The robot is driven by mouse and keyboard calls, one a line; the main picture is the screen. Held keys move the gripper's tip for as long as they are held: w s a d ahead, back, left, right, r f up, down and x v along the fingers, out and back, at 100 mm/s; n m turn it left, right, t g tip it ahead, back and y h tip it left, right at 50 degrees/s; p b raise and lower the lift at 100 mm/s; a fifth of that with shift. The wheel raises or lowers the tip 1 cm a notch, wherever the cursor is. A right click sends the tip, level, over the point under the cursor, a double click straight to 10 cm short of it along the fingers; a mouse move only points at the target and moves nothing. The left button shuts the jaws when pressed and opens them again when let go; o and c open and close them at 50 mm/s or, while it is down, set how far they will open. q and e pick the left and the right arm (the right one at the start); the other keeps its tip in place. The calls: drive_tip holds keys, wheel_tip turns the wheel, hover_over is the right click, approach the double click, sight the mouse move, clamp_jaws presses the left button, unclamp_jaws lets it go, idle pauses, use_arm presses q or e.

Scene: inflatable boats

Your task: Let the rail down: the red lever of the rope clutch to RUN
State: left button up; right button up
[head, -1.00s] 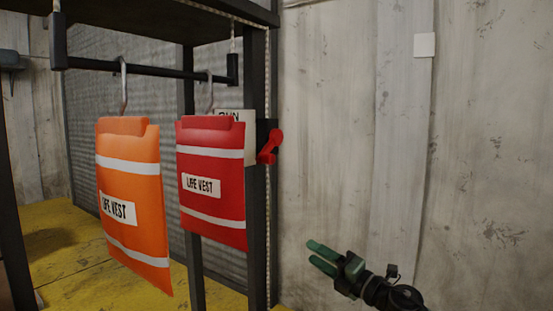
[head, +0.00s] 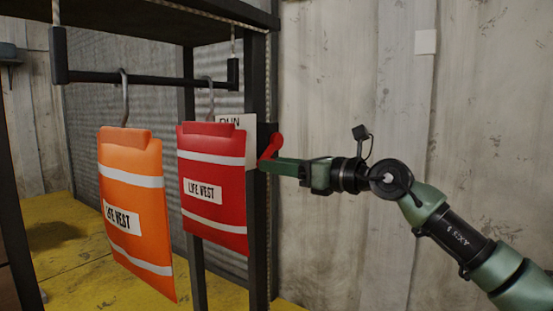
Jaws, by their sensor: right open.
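The red lever (head: 272,146) of the rope clutch sticks out to the right of the dark shelf post. A white label (head: 232,121) reading RUN is partly hidden behind the red life vest. The black rail (head: 150,79) hangs level on ropes under the shelf. An orange life vest (head: 133,180) and a red life vest (head: 213,160) hang from it on hooks. My right gripper (head: 270,166) is open, with its green fingers at the lower part of the lever. I cannot tell whether they touch it. My left gripper is not in view.
The dark shelf frame (head: 257,240) stands close to the left of my right gripper, with a rope along its post. A grey wall (head: 340,60) is behind. The floor (head: 70,270) is yellow.

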drive_tip(key=shift+w+a, duration=0.25)
drive_tip(key=shift+a, duration=0.1)
clamp_jaws()
idle(1.2)
